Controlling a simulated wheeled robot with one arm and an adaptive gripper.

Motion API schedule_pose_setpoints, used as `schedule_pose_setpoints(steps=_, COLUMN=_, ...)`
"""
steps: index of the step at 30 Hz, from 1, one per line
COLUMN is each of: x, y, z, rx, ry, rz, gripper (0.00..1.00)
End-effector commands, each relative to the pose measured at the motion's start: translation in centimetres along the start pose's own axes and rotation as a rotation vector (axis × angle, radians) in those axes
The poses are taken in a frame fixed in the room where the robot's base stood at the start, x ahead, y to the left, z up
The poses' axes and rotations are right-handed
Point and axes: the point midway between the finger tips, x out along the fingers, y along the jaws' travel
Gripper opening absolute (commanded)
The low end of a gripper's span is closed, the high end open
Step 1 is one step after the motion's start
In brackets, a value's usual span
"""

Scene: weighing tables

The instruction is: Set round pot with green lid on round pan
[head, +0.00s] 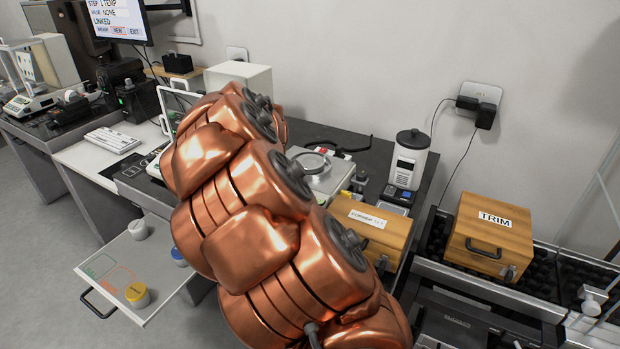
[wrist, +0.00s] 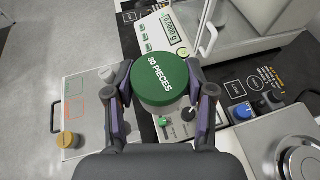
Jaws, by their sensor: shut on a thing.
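The round pot with green lid (wrist: 160,82), marked "30 PIECES", is between the two fingers of my gripper (wrist: 160,90) in the wrist view. The gripper is shut on its sides, and its green top faces the camera. A round metal pan (wrist: 302,160) is partly cut off at the lower right of the wrist view, apart from the pot. In the head view a round pan (head: 312,163) sits on a scale behind my arm. My copper arm hides my gripper and the green pot in that view.
A pull-out board (head: 115,272) bears a yellow pot (head: 137,294), a blue-marked pot (head: 178,257) and a grey-white pot (head: 138,229). A scale display (wrist: 177,31) is above the held pot.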

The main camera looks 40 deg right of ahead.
Motion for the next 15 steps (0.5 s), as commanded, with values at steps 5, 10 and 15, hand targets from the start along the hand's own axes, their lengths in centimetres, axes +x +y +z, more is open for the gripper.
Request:
schedule_pose_setpoints(steps=5, x=0.9, y=-5.5, z=-3.1, rx=0.030, ry=-0.007, rz=-0.073, gripper=0.11)
schedule_pose_setpoints(steps=10, x=0.7, y=-9.8, z=-4.7, rx=0.054, ry=-0.005, rz=-0.132, gripper=0.11)
schedule_pose_setpoints(steps=15, x=0.3, y=-12.3, z=-5.3, rx=0.067, ry=-0.003, rz=-0.167, gripper=0.11)
